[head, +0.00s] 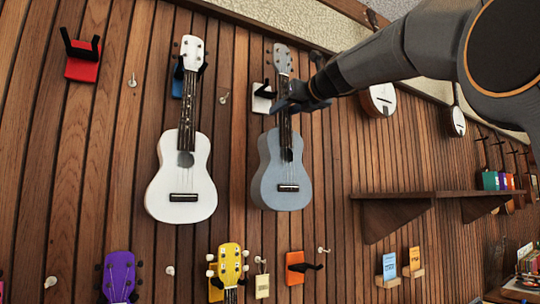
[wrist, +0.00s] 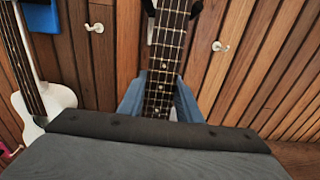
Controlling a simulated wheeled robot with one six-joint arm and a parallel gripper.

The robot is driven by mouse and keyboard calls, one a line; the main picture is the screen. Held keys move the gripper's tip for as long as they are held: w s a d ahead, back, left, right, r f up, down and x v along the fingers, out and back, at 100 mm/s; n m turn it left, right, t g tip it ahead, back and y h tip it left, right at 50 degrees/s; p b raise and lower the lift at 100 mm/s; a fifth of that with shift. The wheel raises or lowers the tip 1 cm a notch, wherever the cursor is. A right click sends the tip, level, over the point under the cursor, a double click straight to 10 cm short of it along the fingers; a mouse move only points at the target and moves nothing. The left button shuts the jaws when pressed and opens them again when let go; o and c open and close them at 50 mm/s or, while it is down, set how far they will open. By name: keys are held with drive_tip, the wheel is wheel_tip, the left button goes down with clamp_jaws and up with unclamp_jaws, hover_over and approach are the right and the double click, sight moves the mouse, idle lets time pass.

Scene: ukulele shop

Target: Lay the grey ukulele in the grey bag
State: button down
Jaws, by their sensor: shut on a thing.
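The grey ukulele (head: 268,175) is upright against the wooden slat wall, its head beside a white-and-black wall hanger (head: 262,105). My gripper (head: 288,104) is shut on its neck, just below the head. In the wrist view the dark fretted neck of the grey ukulele (wrist: 168,45) runs down between the blue-grey fingers of my gripper (wrist: 160,100). Whether the head still rests in the hanger is hard to tell. The grey bag is not in view.
A white ukulele (head: 183,190) hangs close on the left. Purple (head: 119,275) and yellow (head: 229,262) ukulele heads show below. An empty red hanger (head: 82,62) and an orange one (head: 297,267) stick out. A wooden shelf (head: 400,196) juts out on the right.

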drive_tip(key=shift+b+v, duration=0.55)
drive_tip(key=shift+v, duration=1.8)
